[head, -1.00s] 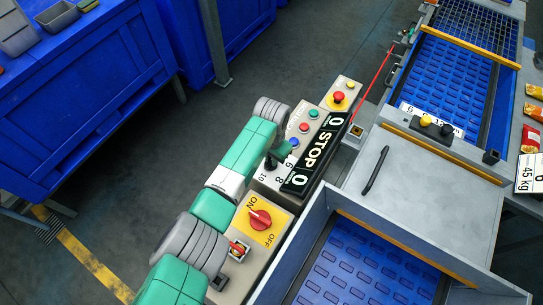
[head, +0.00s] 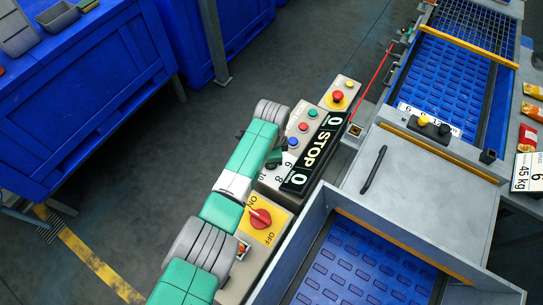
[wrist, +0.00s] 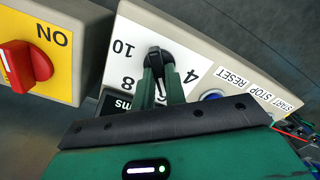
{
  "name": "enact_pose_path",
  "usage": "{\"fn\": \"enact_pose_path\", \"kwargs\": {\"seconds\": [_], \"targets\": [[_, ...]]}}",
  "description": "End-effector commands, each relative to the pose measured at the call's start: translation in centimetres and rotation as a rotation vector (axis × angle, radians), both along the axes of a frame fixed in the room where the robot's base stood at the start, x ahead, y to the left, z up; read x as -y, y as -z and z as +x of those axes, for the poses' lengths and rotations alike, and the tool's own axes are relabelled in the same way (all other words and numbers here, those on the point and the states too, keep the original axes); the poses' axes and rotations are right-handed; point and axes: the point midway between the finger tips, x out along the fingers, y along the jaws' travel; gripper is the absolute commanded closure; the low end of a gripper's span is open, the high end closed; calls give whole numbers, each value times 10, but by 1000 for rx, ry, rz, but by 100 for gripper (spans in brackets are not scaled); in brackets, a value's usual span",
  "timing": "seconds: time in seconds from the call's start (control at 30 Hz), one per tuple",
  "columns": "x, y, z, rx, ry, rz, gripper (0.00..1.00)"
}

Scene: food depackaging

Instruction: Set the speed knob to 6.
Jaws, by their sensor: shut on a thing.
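The black speed knob (wrist: 154,54) sits on a beige panel, with 10, 8 and 4 printed around it in the wrist view. My gripper (wrist: 161,84) is shut on the knob, one dark green finger on each side of it. A whitish mark shows between the fingers, toward the space between 8 and 4; I cannot tell whether it is the pointer or part of a number.
A red ON/OFF switch (wrist: 22,66) on a yellow plate sits beside the knob panel. A blue button (wrist: 212,97) is close to the fingers. A display reading 0 STOP 0 (head: 313,153) runs along the panel. A red emergency button (head: 338,97) is farther up.

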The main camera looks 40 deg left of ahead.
Motion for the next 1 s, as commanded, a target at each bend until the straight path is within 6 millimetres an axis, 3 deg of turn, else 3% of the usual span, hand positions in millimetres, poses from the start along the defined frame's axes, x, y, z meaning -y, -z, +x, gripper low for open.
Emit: {"fn": "enact_pose_path", "kwargs": {"seconds": [0.3, 0.87, 0.9, 1.0], "targets": [[1, -2, 0, 1, 119, -1, 100], [1, -2, 0, 1, 146, 0, 100], [0, -2, 1, 1, 146, 0, 85], [0, -2, 0, 1, 146, 0, 66]]}}
